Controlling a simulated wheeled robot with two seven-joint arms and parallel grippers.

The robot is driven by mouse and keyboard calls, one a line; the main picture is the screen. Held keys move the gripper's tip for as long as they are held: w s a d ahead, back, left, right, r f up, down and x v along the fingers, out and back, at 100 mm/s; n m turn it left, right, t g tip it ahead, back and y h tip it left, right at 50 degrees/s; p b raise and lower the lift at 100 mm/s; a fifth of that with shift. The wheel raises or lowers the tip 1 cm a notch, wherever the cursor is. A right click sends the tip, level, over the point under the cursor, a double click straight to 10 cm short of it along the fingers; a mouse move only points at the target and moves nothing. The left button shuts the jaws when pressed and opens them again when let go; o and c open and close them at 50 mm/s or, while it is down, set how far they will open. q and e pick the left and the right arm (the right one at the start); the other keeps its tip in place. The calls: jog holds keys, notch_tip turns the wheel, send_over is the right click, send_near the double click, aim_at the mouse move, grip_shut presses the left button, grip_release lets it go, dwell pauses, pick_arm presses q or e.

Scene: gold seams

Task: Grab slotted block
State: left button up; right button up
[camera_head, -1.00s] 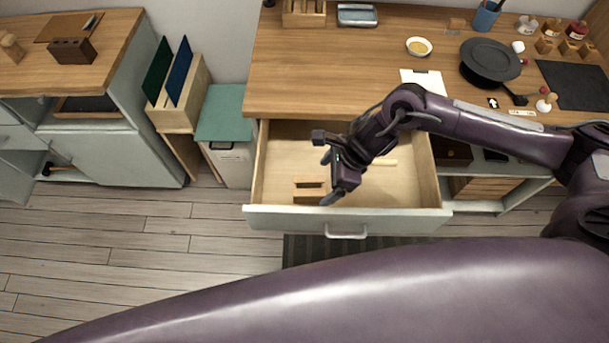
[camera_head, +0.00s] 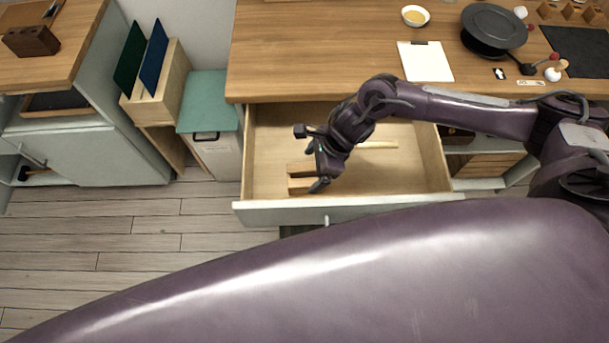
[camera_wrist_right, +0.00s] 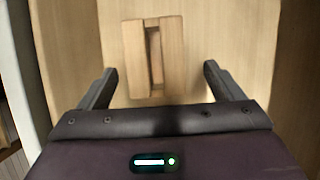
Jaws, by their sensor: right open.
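A light wooden slotted block (camera_head: 298,184) lies in the open drawer, near its front left part. In the right wrist view the block (camera_wrist_right: 174,55) shows a dark lengthwise slot between two raised sides. My right gripper (camera_head: 316,167) is over the drawer at the block's right end and partly hides it. In the right wrist view my right gripper (camera_wrist_right: 160,72) is open, with its fingers spread wider than the block. The block's near end lies between the fingertips' lines, with clear gaps on both sides. My left gripper is out of view.
The drawer (camera_head: 420,190) has walls around the block, and a pale wooden stick (camera_head: 378,145) lies farther right in it. The worktop (camera_head: 330,55) overhangs the drawer's back. A dark slotted block (camera_head: 32,41) stands on the left cabinet.

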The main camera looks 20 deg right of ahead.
aim_at(305, 176)
jog(key=x, duration=0.2)
jog(key=p+x, duration=0.1)
jog(key=x, duration=0.1)
jog(key=shift+s+a+f, duration=0.15)
jog(key=shift+s+a, duration=0.05)
jog(key=shift+a, duration=0.25)
jog(key=c, duration=1.2)
